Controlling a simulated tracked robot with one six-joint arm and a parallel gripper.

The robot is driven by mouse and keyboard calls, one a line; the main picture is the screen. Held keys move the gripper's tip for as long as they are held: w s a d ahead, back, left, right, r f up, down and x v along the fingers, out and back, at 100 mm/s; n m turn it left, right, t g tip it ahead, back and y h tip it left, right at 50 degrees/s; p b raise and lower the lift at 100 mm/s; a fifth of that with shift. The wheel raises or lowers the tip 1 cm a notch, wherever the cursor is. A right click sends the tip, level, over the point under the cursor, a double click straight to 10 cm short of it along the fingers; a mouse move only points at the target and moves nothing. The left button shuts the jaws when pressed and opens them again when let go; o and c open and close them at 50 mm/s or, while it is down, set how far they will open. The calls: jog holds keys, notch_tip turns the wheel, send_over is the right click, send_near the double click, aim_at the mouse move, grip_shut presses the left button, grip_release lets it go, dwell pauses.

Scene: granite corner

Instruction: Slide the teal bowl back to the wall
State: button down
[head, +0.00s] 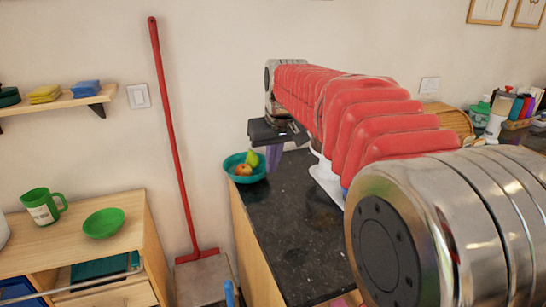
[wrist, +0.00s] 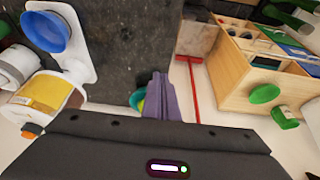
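The teal bowl (head: 247,179) holds fruit, a red-orange apple (head: 243,170) and a green-yellow pear (head: 252,159). It sits at the left edge of the dark granite counter (head: 300,220), near the far end by the wall (head: 215,100). In the wrist view a sliver of the bowl (wrist: 134,98) shows beside my fingers, the rest hidden. My gripper (head: 272,173) points down just right of the bowl, its purple fingers together with nothing seen between them. The fingers also show in the wrist view (wrist: 160,78). Whether they touch the bowl I cannot tell.
A red-handled broom (head: 172,140) leans on the wall. A wooden cabinet (head: 120,255) with a green bowl and mug stands left, across a gap.

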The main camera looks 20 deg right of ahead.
jog(key=s+a+f, duration=0.2)
jog(key=s+f, duration=0.1)
jog(key=s, duration=0.6)
jog(key=s+a+f+t, duration=0.1)
jog(key=s+a+f, duration=0.1)
jog(key=s, duration=0.8)
jog(key=s+a+f, duration=0.2)
jog(key=s+f, duration=0.2)
jog(key=s, duration=0.5)
jog(key=shift+s, duration=0.4)
